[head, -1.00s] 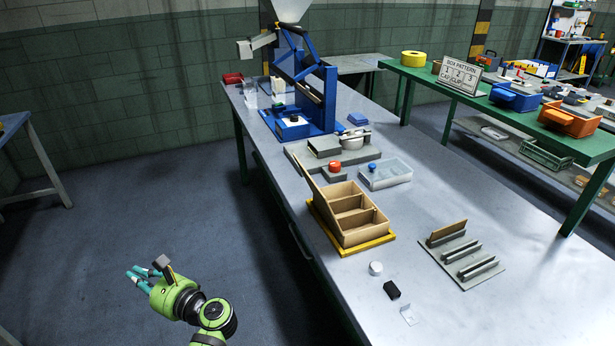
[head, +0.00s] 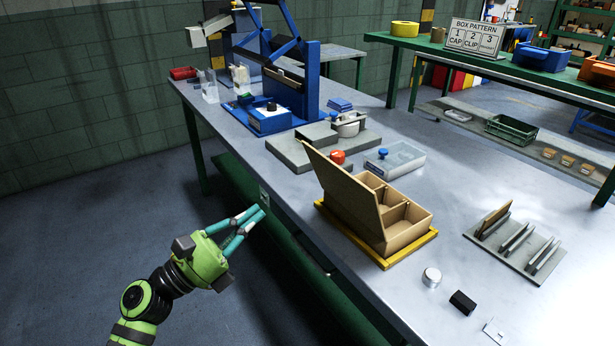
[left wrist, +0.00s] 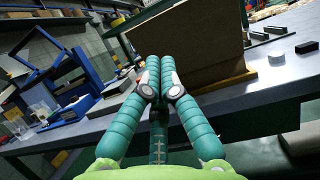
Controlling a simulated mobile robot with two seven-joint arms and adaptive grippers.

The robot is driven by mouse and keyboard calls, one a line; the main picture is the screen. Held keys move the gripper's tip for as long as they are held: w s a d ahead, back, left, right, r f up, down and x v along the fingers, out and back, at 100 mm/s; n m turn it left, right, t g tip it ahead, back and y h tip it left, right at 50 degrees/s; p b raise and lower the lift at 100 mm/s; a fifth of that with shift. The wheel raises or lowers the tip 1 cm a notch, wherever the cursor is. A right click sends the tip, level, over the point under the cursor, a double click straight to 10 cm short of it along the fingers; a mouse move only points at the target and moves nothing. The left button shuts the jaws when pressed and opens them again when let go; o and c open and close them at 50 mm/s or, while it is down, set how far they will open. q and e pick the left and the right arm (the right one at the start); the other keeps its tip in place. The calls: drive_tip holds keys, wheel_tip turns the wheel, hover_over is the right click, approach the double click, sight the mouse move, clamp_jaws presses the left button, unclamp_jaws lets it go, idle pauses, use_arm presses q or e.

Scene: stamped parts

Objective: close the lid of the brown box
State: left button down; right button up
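The brown box (head: 408,232) sits on a yellow base (head: 385,262) on the table, its compartments open to view. Its lid (head: 345,195) stands up on the box's left side, leaning outward. In the left wrist view the lid (left wrist: 205,40) is a large brown panel just beyond my fingertips. My left gripper (head: 260,212) is left of the table's near edge, apart from the lid. Its teal fingers meet at the tips (left wrist: 154,85) with nothing between them. My right gripper is not in view.
A blue press (head: 290,85) stands farther back on the table. A grey fixture (head: 310,145) and a clear container (head: 397,160) are behind the box. A slotted rack (head: 515,240), a white cylinder (head: 431,277) and a black block (head: 462,302) lie right and front. Floor left of the table is clear.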

use_arm(q)
drive_tip(key=g, duration=0.1)
drive_tip(key=p, duration=0.5)
approach(330, 163)
drive_tip(key=shift+m+h, duration=0.4)
drive_tip(key=x, duration=0.7)
drive_tip(key=shift+d+f, duration=0.1)
drive_tip(key=shift+f, duration=0.05)
drive_tip(key=shift+w, duration=0.1)
